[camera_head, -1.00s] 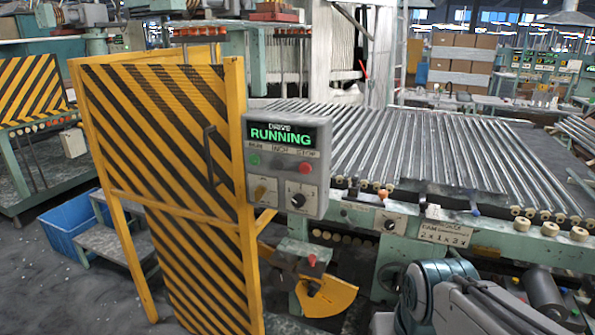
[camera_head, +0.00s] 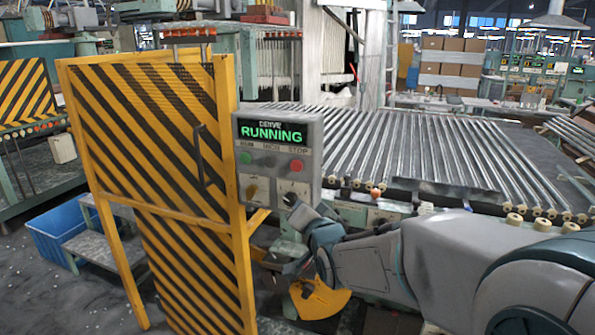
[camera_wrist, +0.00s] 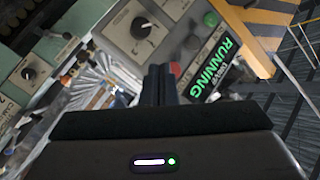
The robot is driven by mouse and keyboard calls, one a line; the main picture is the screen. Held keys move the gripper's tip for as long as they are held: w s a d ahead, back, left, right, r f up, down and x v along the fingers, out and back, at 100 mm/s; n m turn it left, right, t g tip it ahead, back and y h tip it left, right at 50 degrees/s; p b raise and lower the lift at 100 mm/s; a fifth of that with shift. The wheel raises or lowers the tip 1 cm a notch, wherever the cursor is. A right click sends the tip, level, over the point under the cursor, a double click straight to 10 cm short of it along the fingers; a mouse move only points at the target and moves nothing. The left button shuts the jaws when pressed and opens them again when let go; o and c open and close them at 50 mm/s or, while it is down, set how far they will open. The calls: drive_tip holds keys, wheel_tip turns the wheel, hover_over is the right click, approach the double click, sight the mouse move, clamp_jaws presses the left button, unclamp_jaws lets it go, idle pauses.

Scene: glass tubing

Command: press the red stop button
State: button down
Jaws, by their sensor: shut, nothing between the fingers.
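The red stop button (camera_head: 296,165) is at the right end of the button row on a grey control box (camera_head: 313,180), below a display (camera_head: 271,134) reading RUNNING in green. My gripper (camera_head: 291,201) is in front of the box's lower right part, below the button in the head view. In the wrist view, the shut, empty fingers (camera_wrist: 160,70) point toward the panel, and the red button (camera_wrist: 175,68) shows just right of their tips, partly hidden by them. I cannot tell whether they touch the panel.
A green button (camera_head: 245,158) is on the same row's left. A knob (camera_wrist: 141,27) is beside the fingers in the wrist view. A yellow-black striped gate (camera_head: 150,140) stands left of the box. Glass tubes (camera_head: 420,150) lie on the machine to the right.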

sight(297, 165)
drive_tip(key=w+a+r+m+t+y, duration=0.1)
drive_tip(key=a+r+t+y, duration=0.2)
drive_tip(key=a, duration=0.2)
drive_tip(key=shift+w+r+m+y, duration=0.25)
drive_tip(key=shift+r+m+y, duration=0.05)
drive_tip(key=shift+r, duration=0.1)
drive_tip(key=shift+w, duration=0.1)
drive_tip(key=shift+w+d+p, duration=0.3)
drive_tip(key=shift+w+d, duration=0.15)
drive_tip(key=shift+w, duration=0.9)
drive_tip(key=shift+w+d+p, duration=0.3)
drive_tip(key=shift+w+d, duration=0.2)
drive_tip(key=shift+w, duration=0.85)
drive_tip(key=shift+w+d+p, duration=0.3)
drive_tip(key=shift+w+d, duration=0.15)
drive_tip(key=shift+w, duration=0.9)
